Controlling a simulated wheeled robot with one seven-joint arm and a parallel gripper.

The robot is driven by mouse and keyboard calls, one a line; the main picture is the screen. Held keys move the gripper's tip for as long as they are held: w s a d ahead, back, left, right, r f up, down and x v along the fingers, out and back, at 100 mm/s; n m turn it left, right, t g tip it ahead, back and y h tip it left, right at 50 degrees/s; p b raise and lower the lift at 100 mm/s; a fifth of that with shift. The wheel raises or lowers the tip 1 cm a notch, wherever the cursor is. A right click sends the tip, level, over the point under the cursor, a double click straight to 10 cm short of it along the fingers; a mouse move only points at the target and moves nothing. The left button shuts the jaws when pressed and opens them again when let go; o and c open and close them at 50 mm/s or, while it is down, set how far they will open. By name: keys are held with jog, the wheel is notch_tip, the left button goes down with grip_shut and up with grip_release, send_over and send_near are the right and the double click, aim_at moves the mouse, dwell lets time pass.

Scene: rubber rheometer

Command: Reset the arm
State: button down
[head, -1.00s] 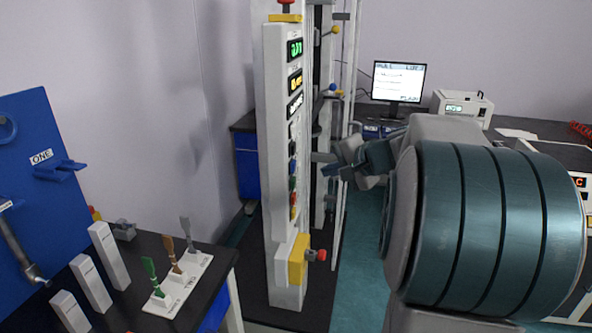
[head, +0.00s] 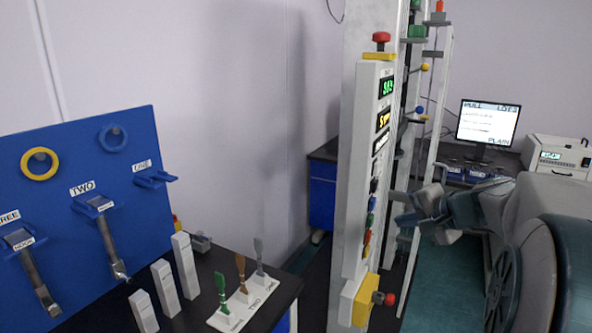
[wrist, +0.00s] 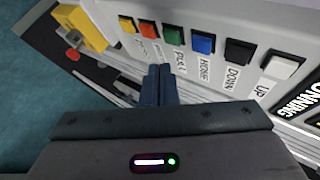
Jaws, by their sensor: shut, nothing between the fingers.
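My gripper (wrist: 158,85) shows in the wrist view with its two dark fingers together and nothing between them. It is in front of the white control panel, with its tips near the row of coloured buttons. The buttons are a white UP, a black DOWN, a blue HOME (wrist: 203,43), a green PULL (wrist: 173,34), then orange and yellow ones. A gap or contact with the panel cannot be told. In the head view my dark wrist and arm are right of the panel column (head: 371,170); the fingertips are hard to make out there.
A yellow block with a red knob (head: 378,298) juts from the panel's lower end. A blue board (head: 90,205) with hanging tools stands at left. A black bench (head: 275,295) holds white blocks and a small tool stand. A monitor (head: 487,122) stands at the back right.

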jog(key=s+a+f+n+g, duration=0.4)
jog(key=s+a+f+n, duration=0.1)
jog(key=s+a, duration=0.6)
jog(key=s+a+f+n+g+h, duration=0.3)
jog(key=s+f+n, duration=0.3)
jog(key=s, duration=0.5)
jog(key=shift+s+a+f+h, duration=0.15)
jog(key=shift+a+f+h, duration=0.15)
jog(key=shift+f+h, duration=0.3)
jog(key=shift+r, duration=0.1)
